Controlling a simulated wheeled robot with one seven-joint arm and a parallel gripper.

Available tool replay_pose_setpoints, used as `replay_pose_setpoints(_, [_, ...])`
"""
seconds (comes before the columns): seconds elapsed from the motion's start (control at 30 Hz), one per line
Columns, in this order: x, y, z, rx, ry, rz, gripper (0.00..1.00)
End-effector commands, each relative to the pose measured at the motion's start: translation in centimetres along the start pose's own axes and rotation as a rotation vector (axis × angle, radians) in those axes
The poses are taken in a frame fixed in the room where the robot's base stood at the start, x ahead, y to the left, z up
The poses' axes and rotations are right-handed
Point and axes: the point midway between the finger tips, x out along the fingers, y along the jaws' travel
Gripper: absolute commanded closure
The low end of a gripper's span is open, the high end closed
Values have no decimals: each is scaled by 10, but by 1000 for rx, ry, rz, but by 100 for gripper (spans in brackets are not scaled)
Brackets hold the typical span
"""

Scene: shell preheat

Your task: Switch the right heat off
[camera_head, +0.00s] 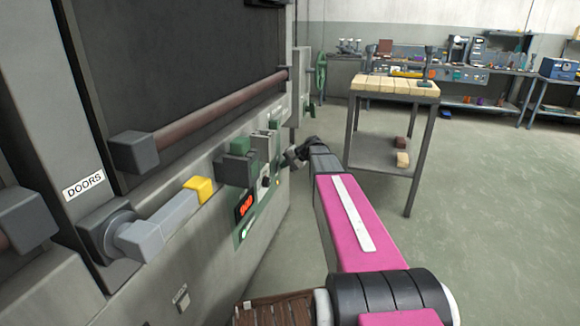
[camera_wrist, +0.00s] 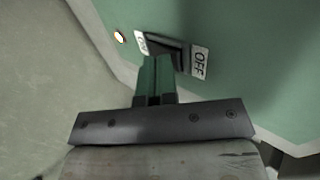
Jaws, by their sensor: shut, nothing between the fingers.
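In the wrist view a black switch (camera_wrist: 178,56) sits on a green panel (camera_wrist: 255,45). A white OFF label (camera_wrist: 199,63) is on its right and another white label (camera_wrist: 142,43), partly hidden, is on its left. The green fingers of my gripper (camera_wrist: 158,60) are shut and empty. Their tips overlap the lower part of the switch in this view; I cannot tell if they touch it or which way it is set. In the head view my gripper (camera_head: 293,155) is beside the right end of the control panel (camera_head: 257,212).
A small lit lamp (camera_wrist: 120,37) is left of the switch. The control panel has a red display (camera_head: 245,205) and a dark knob (camera_head: 264,187). A grey lever with a yellow end (camera_head: 200,189) sticks out to its left. A trolley (camera_head: 379,155) with bricks stands beyond my arm.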

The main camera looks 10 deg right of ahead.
Motion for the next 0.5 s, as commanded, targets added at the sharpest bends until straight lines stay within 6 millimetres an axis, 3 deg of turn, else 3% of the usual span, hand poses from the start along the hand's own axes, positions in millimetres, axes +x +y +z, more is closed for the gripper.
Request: replay_pose_setpoints(0.5, [4,-6,0,0,0,2,100])
